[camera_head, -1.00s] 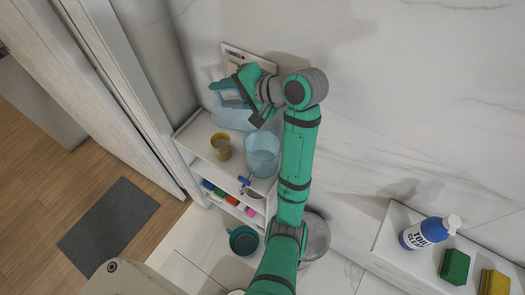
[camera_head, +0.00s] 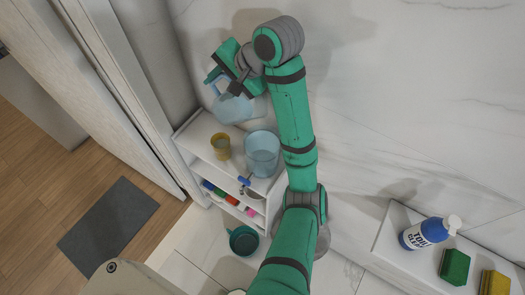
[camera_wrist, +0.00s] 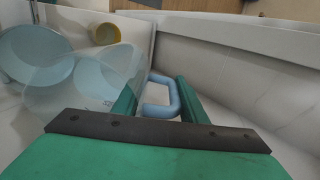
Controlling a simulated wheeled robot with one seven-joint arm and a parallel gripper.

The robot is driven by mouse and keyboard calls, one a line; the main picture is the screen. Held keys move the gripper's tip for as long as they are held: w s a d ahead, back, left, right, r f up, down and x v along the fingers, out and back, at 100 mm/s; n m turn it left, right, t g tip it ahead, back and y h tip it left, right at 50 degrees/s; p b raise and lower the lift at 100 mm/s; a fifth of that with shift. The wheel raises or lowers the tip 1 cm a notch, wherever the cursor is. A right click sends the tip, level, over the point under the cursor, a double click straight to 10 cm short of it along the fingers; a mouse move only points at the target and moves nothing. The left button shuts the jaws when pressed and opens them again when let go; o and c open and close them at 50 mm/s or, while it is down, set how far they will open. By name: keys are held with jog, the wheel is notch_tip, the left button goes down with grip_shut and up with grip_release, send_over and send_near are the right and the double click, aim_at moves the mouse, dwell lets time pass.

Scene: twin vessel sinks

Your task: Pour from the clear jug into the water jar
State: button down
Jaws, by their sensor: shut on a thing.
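The clear jug (camera_head: 236,108), pale blue and see-through, is at the back of the white shelf unit in the head view. My gripper (camera_head: 222,82) is shut on its handle. In the wrist view, the jug's blue handle (camera_wrist: 160,97) sits between my two green fingers, with the jug's body (camera_wrist: 85,85) to the left. The jug looks tilted; whether it clears the shelf is hard to tell. The water jar (camera_head: 262,152), a clear blue open cylinder, stands upright on the shelf, right of and nearer than the jug. It also shows in the wrist view (camera_wrist: 30,55).
A yellow cup (camera_head: 220,146) stands on the shelf left of the jar. Coloured items (camera_head: 229,200) fill a lower shelf. A teal pot (camera_head: 243,241) is below. The marble wall is close behind. A cleaner bottle (camera_head: 425,234) and sponges lie far right.

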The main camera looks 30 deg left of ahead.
jog(key=shift+h, duration=0.6)
jog(key=shift+a+r+b, duration=0.15)
jog(key=shift+r+b, duration=0.2)
jog(key=shift+r, duration=0.65)
jog(key=shift+a+r+b, duration=0.1)
jog(key=shift+r+b, duration=0.25)
jog(key=shift+r, duration=0.65)
jog(key=shift+a+f+h+b, duration=0.1)
jog(key=shift+f+h+b, duration=0.25)
jog(key=shift+h+b, duration=0.35)
jog(key=shift+a+f+h+b, duration=0.1)
jog(key=shift+f+h+b, duration=0.3)
jog(key=shift+h, duration=0.6)
jog(key=shift+d+r+h+b, duration=0.3)
jog(key=shift+h+b, duration=0.3)
jog(key=shift+h, duration=0.3)
jog(key=shift+d+r+h+b, duration=0.15)
jog(key=shift+r+h+b, duration=0.4)
jog(key=shift+r, duration=0.35)
jog(key=shift+d+r+h+b, duration=0.15)
jog(key=shift+r+h+b, duration=0.35)
jog(key=shift+r, duration=0.4)
jog(key=shift+d, duration=0.15)
